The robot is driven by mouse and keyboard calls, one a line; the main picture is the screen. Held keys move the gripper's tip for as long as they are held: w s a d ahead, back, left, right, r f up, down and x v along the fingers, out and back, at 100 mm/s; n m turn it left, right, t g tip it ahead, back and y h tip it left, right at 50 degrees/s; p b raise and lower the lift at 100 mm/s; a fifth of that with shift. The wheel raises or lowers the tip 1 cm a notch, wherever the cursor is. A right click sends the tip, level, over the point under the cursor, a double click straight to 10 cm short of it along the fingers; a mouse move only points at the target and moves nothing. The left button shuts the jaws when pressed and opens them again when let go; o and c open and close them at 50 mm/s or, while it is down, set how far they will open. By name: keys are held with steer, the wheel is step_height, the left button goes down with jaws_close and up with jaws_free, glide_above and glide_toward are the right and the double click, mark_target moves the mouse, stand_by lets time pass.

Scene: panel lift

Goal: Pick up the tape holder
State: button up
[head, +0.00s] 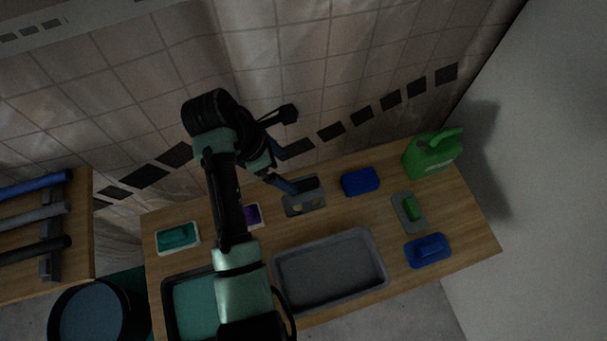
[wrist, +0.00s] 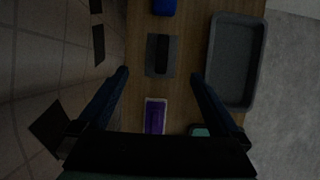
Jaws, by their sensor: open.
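The likely tape holder (head: 303,197) is a grey block with a dark slot or top, lying near the back edge of the wooden table. In the wrist view it shows as a grey plate with a dark bar (wrist: 160,55). My gripper (head: 287,171) is open and empty above the table's back edge, close to the grey block. In the wrist view the block lies between and slightly beyond the fingertips (wrist: 160,75). The fingers look apart from it; their exact height is hard to tell.
Close by are a blue box (head: 360,181), a purple item (head: 252,217) and a grey tray (head: 331,233). A green jug (head: 432,155), a grey-green item (head: 409,212), a blue item (head: 428,250) and a teal item (head: 177,237) stand farther out. The tiled wall (head: 330,90) is behind.

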mark_target(302, 184)
steer(key=x, duration=1.2)
steer(key=shift+s+a+b, duration=0.1)
steer(key=shift+s+b, duration=0.1)
steer(key=shift+b, duration=0.1)
jaws_close()
